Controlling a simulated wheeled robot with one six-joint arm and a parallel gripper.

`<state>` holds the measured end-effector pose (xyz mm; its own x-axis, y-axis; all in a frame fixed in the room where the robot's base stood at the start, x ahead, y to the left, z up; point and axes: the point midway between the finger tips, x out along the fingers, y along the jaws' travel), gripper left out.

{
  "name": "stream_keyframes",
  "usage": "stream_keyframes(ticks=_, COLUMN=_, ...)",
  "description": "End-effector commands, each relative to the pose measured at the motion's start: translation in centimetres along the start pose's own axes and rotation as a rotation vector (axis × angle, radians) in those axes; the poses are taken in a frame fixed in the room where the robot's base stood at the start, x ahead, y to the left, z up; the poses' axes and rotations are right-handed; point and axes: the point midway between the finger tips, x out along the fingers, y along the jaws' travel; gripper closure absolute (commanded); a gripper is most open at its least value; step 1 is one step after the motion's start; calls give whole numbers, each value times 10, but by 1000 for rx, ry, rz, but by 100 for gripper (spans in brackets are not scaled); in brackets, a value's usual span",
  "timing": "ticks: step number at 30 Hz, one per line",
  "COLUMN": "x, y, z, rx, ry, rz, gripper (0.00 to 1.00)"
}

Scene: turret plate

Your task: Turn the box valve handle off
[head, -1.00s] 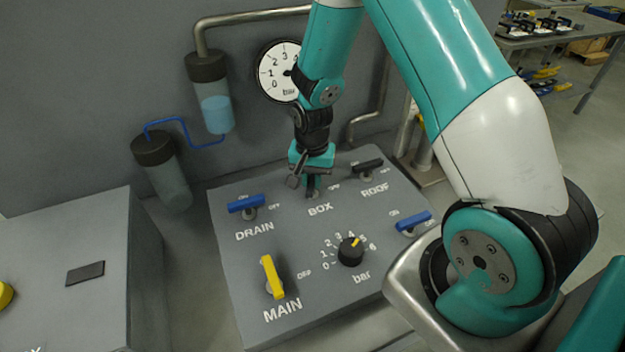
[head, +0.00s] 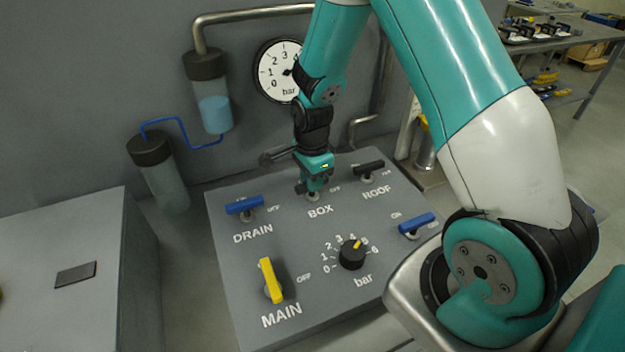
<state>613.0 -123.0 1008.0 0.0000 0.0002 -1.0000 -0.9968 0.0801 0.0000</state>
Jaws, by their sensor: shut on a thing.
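My gripper (head: 313,185) is down at the BOX valve, just behind the BOX label (head: 320,212) on the grey panel (head: 210,240). It is shut on the box valve handle. The fingers hide most of the handle, so its exact angle is hard to see. Part of the valve's base (head: 313,195) shows under the fingertips. The OFF mark shows to the right of this valve.
The blue DRAIN handle (head: 244,205) is left of my gripper and the black ROOF handle (head: 368,167) is close on the right. Nearer are the yellow MAIN handle (head: 271,280), the bar knob (head: 352,254) and another blue handle (head: 416,222). A gauge (head: 277,70) hangs behind.

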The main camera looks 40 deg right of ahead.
Motion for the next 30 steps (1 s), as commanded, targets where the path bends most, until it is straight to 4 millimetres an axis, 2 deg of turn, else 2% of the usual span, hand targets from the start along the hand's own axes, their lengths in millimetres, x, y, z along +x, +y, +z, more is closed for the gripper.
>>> stream_keyframes(ticks=9, x=0, y=0, z=-1, rx=116, ry=2, rz=0, gripper=100)
stream_keyframes(ticks=25, x=0, y=0, z=-1, rx=139, ry=2, rz=0, gripper=100)
stream_keyframes(ticks=26, x=0, y=0, z=-1, rx=139, ry=2, rz=0, gripper=76)
stream_keyframes(ticks=27, x=0, y=0, z=-1, rx=139, ry=2, rz=0, gripper=67)
stream_keyframes(ticks=29, x=0, y=0, z=-1, rx=138, ry=1, rz=0, gripper=55)
stream_keyframes(ticks=30, x=0, y=0, z=0, rx=138, ry=1, rz=0, gripper=55)
